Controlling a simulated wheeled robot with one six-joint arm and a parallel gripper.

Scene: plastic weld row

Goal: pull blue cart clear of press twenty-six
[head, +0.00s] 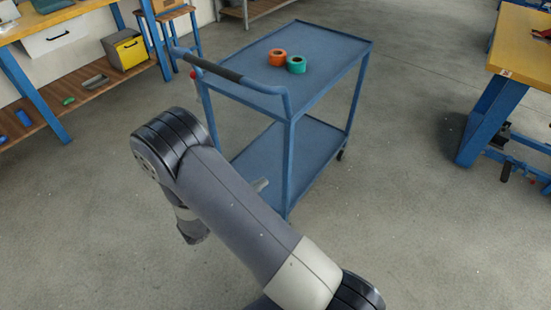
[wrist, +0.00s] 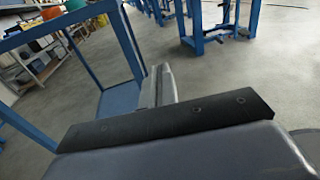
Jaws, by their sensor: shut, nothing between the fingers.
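The blue cart (head: 310,62) stands in the middle of the head view, with two shelves and a handle with a black grip (head: 216,70) on its near left side. An orange roll (head: 278,57) and a green roll (head: 296,64) lie on its top shelf. My gripper (head: 262,185) is low beside the cart's near end, mostly hidden behind my arm. In the wrist view my gripper (wrist: 160,78) is shut and empty, with the cart's blue frame (wrist: 128,42) to its left. I cannot tell whether it touches the cart. No press numbered twenty-six can be made out.
A wooden-topped bench with blue legs (head: 497,110) stands at the right. At the left is a workbench (head: 60,18) with a lower shelf (head: 75,95) and a yellow and grey box (head: 126,50). Bare concrete floor lies right of the cart and in front of it.

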